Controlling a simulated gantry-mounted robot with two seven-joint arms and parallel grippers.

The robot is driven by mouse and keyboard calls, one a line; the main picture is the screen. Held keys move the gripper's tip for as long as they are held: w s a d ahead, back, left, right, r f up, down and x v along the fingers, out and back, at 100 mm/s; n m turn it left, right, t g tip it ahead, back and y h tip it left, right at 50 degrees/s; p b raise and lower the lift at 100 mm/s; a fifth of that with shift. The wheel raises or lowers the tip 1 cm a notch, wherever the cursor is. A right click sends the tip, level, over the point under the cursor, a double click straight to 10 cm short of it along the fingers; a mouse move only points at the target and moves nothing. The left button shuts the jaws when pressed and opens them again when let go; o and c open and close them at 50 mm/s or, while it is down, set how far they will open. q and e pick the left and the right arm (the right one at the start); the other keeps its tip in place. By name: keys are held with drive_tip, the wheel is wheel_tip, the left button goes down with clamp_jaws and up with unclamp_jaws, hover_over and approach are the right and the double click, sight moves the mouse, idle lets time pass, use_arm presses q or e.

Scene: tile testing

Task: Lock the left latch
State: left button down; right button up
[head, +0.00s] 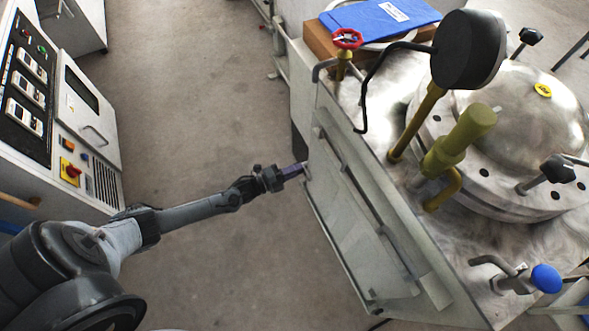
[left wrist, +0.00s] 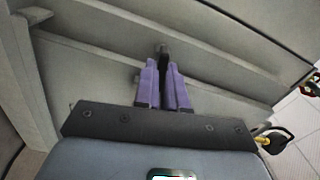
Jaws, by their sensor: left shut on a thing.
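My left gripper (head: 294,171) reaches from the left to the grey side panel (head: 352,215) of the machine, at the panel's left edge. In the left wrist view its purple fingers (left wrist: 165,80) are close together on a small dark piece, the left latch (left wrist: 162,50), at a ledge of the panel. The fingers hide part of the latch, and its exact angle cannot be told. In the head view the latch cannot be made out behind the fingertips. My right gripper is not in view.
The machine's top carries a metal dome (head: 537,95), a round gauge (head: 467,49), a yellow-green valve (head: 458,140) and a red handwheel (head: 347,38). A control cabinet (head: 92,115) stands at the left. The concrete floor (head: 195,90) between them is clear.

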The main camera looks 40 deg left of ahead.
use_arm(q)
drive_tip(key=shift+f+m, duration=0.1)
drive_tip(key=shift+m, duration=0.9)
drive_tip(key=c, duration=1.2)
unclamp_jaws()
drive_tip(key=p+v, duration=0.4)
drive_tip(key=v, duration=0.6)
drive_tip(key=shift+s+a, duration=0.2)
drive_tip(key=shift+s, duration=0.15)
